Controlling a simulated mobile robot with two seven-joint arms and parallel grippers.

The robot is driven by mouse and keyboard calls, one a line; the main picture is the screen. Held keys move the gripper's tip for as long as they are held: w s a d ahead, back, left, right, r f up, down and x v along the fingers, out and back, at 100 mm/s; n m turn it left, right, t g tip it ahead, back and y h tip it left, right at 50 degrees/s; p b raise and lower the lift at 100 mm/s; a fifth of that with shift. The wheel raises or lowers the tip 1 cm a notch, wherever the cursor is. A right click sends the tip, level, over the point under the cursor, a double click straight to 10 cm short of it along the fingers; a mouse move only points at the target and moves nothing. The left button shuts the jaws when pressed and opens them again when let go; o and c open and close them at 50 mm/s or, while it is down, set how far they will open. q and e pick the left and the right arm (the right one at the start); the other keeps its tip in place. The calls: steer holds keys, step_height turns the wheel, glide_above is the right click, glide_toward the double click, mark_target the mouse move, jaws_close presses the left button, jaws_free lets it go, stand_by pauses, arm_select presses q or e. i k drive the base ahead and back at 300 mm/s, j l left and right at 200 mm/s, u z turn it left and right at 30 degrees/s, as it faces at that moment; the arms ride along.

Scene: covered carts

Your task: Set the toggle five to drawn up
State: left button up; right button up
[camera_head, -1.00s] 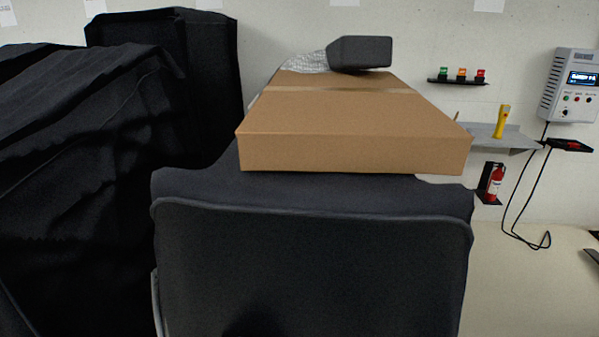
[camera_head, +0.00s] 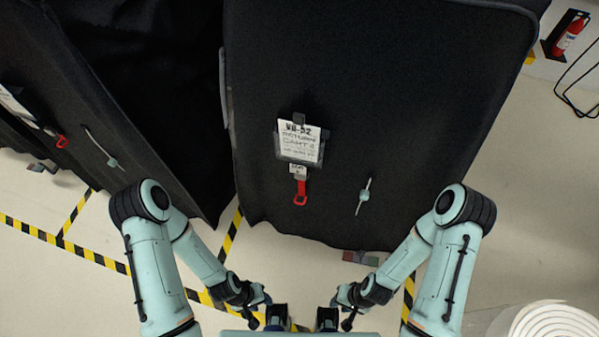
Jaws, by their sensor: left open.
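A pale teal toggle (camera_head: 364,195) sits on a short light cord on the front of the black cart cover (camera_head: 400,90). A second teal toggle (camera_head: 113,163) sits about at the low end of a longer light cord on the left cover (camera_head: 60,80). I see no number on either toggle, so I cannot tell which is five. My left gripper (camera_head: 276,318) is open, low in the picture, apart from both toggles. My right gripper (camera_head: 327,318) is beside it, also clear of the covers; its jaw opening is too small and dark to judge.
A hand-lettered tag (camera_head: 299,143) with a red strap (camera_head: 300,191) hangs left of the nearer toggle. Yellow-black tape (camera_head: 85,253) marks the floor. A white roll (camera_head: 555,325) is at lower right, and a fire extinguisher (camera_head: 570,33) at upper right.

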mark_target(114, 162)
steer(key=u, duration=1.7)
